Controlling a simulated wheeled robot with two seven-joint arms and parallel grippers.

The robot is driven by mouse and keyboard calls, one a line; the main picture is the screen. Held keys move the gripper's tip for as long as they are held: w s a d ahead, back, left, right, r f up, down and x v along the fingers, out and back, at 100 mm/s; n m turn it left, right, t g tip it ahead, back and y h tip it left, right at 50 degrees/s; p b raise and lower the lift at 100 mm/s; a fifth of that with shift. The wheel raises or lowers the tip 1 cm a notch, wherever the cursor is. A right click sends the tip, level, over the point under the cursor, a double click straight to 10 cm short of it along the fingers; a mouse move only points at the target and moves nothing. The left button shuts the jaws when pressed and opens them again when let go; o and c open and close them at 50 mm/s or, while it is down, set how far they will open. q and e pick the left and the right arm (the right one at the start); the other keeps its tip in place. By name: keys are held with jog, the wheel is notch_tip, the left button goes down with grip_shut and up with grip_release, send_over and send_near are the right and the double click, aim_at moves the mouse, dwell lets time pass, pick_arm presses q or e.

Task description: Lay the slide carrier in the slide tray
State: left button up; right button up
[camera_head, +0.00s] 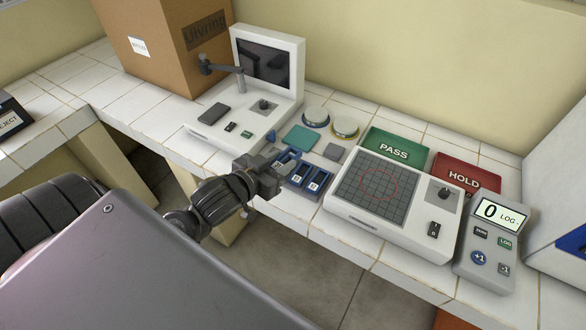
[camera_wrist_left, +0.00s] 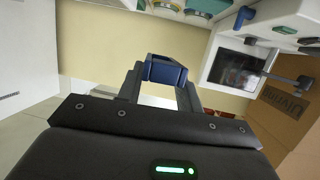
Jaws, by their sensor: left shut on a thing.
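My left gripper (camera_head: 275,167) is shut on a small blue slide carrier (camera_head: 287,156), over the front of the white tiled bench. In the left wrist view the carrier (camera_wrist_left: 165,72) sits between the two fingertips of my left gripper (camera_wrist_left: 160,82). The dark blue slide tray (camera_head: 309,179), with white-labelled pieces in it, lies just right of the gripper. The gripper hides part of the tray's left side. I cannot tell the gap between carrier and tray. My right gripper is not in view.
A white device with a dark screen (camera_head: 266,62) stands behind left, by a cardboard box (camera_head: 165,45). Round dishes (camera_head: 344,127) and a teal square (camera_head: 303,138) lie behind the tray. A gridded white device (camera_head: 375,193) and a counter (camera_head: 491,240) stand right.

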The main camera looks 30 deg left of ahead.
pick_arm(q)
jog(key=shift+s+a+f+n+y, duration=0.65)
jog(key=shift+s+a+n+y, duration=0.05)
jog(key=shift+s+a+y, duration=0.25)
